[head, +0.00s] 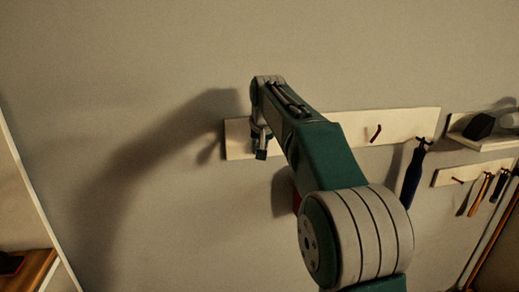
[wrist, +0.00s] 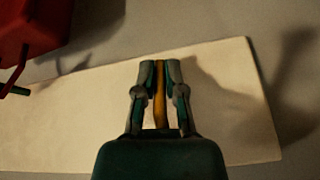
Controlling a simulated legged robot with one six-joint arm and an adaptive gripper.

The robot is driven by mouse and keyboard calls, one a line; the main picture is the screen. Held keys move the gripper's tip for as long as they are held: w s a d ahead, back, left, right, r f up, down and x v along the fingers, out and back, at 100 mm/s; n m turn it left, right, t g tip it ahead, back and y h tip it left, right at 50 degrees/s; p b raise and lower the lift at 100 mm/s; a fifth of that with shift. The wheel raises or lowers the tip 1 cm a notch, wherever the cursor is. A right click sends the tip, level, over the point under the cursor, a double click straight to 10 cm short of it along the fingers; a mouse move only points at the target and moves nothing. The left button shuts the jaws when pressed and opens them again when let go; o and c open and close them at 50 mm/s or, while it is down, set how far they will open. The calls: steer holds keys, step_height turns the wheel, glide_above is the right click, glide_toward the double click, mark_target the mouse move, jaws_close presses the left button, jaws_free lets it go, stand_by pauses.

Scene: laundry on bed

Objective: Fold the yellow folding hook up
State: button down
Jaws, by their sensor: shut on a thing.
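The yellow folding hook (wrist: 160,92) shows in the wrist view as a narrow yellow strip between my fingers, in front of a pale wooden board (wrist: 225,110). My gripper (wrist: 160,68) is shut on the hook, with one finger on each side of it. In the head view my gripper (head: 261,153) is at the left end of the same board (head: 238,140) on the wall. The hook is not distinguishable there, and its mount on the board is hidden by my gripper.
A red object (wrist: 35,28) hangs at the upper left in the wrist view. To the right in the head view, the board carries a brown peg (head: 375,132) and a hanging dark blue item (head: 412,175). A shelf (head: 490,140) and hanging tools (head: 482,190) are farther right. The wall left of the board is clear.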

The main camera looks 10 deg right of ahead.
steer(key=shift+w+r, duration=0.1)
steer(key=c, duration=0.7)
jaws_free()
steer(key=shift+w, duration=0.1)
steer(key=v, duration=1.1)
steer(key=shift+s+a+r, duration=0.1)
steer(key=shift+s+r, duration=0.1)
steer(key=shift+r, duration=0.05)
